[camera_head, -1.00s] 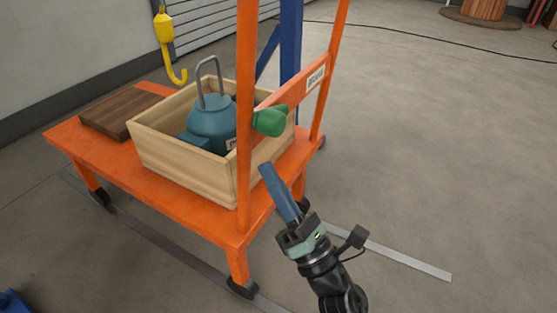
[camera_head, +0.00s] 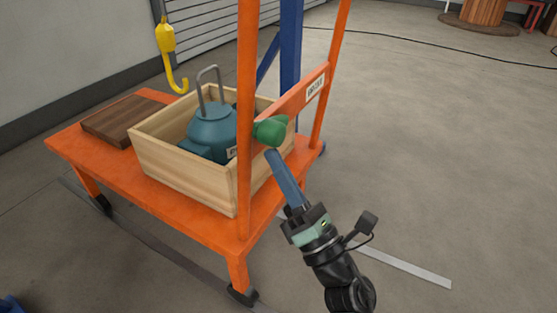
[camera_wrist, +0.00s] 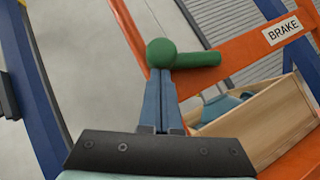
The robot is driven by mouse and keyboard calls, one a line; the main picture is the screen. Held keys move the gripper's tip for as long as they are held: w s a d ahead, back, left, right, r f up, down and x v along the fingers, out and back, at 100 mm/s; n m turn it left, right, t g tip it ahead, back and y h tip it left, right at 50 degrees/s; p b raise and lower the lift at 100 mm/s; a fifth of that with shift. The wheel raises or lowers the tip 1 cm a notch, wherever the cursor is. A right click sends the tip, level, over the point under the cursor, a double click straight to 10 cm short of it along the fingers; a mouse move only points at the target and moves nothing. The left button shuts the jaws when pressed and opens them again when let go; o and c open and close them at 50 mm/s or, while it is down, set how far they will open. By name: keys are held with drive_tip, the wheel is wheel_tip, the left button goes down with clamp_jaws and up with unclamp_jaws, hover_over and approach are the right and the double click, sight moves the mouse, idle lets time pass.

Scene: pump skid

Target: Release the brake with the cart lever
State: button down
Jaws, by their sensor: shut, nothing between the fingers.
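The green brake lever (camera_head: 270,130) sticks out from the orange crossbar (camera_head: 303,92) of the cart's end frame. In the wrist view the lever (camera_wrist: 205,59) shows a round knob and a bar running right, below a white BRAKE label (camera_wrist: 283,30). My gripper (camera_head: 271,153) is shut and empty, its blue fingers pointing up at the lever from just below. In the wrist view its fingertips (camera_wrist: 158,73) are right at the knob's lower edge. I cannot tell whether they touch it. The tips may be partly hidden behind the knob.
The orange cart (camera_head: 110,170) carries a wooden crate (camera_head: 185,175) with a teal pump (camera_head: 212,130) in it, and a brown board (camera_head: 122,120). A yellow hook (camera_head: 167,40) hangs behind. An orange upright (camera_head: 246,120) stands just left of the lever.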

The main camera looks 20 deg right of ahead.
sight(275, 139)
drive_tip(key=shift+r+m+p, duration=0.3)
drive_tip(key=shift+p, duration=0.1)
wheel_tip(275, 139, up, 3)
drive_tip(key=m+h+p, duration=0.3)
drive_tip(key=p, duration=0.5)
drive_tip(key=shift+r+m+g+h, duration=0.15)
drive_tip(key=shift+m+g+h, duration=0.15)
drive_tip(key=shift+g, duration=0.1)
drive_tip(key=w+d+r+m+g+h+p, duration=0.1)
drive_tip(key=m+p, duration=0.4)
drive_tip(key=p, duration=1)
drive_tip(key=w+d+r+m+g+h+p, duration=0.2)
drive_tip(key=d+r+m+g+p, duration=0.2)
drive_tip(key=p, duration=1.1)
drive_tip(key=shift+w+r+m+g, duration=0.4)
drive_tip(key=shift+r+m+g, duration=0.15)
drive_tip(key=shift+r, duration=0.35)
